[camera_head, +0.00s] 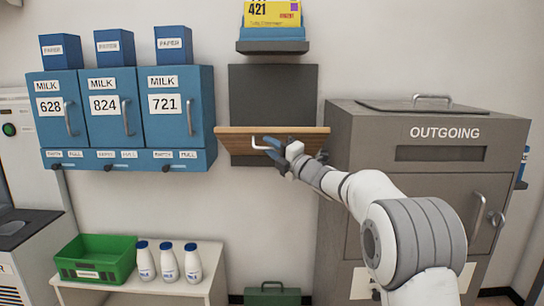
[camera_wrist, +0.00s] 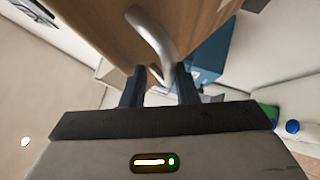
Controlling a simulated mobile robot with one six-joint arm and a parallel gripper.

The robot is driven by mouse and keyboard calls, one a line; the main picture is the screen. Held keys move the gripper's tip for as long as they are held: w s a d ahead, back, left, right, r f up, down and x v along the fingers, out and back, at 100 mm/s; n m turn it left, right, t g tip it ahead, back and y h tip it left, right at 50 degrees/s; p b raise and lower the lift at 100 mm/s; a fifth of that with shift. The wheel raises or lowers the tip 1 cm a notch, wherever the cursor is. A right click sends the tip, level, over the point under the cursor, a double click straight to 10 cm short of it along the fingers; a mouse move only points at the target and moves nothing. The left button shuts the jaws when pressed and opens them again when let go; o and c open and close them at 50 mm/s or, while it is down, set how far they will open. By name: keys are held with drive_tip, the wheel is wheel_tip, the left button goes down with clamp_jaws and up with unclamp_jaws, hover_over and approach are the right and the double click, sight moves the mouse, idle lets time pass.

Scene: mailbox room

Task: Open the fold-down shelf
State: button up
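The fold-down shelf (camera_head: 235,131) is a wooden board in front of a dark wall panel (camera_head: 272,95). In the wrist view the wooden face (camera_wrist: 95,35) and the curved handle (camera_wrist: 150,32) fill the top. My gripper (camera_head: 272,148) is at the right part of the handle. In the wrist view my gripper (camera_wrist: 160,72) has its fingers apart, with the handle's end between or just beyond the tips; contact is unclear.
Blue milk boxes (camera_head: 125,118) hang at the left. A grey outgoing box (camera_head: 420,160) stands at the right, close to my arm. A low white table (camera_head: 150,287) carries a green crate (camera_head: 95,258) and bottles (camera_head: 168,262).

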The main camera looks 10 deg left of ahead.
drive_tip(key=shift+s+r, duration=0.1)
drive_tip(key=shift+r, duration=0.35)
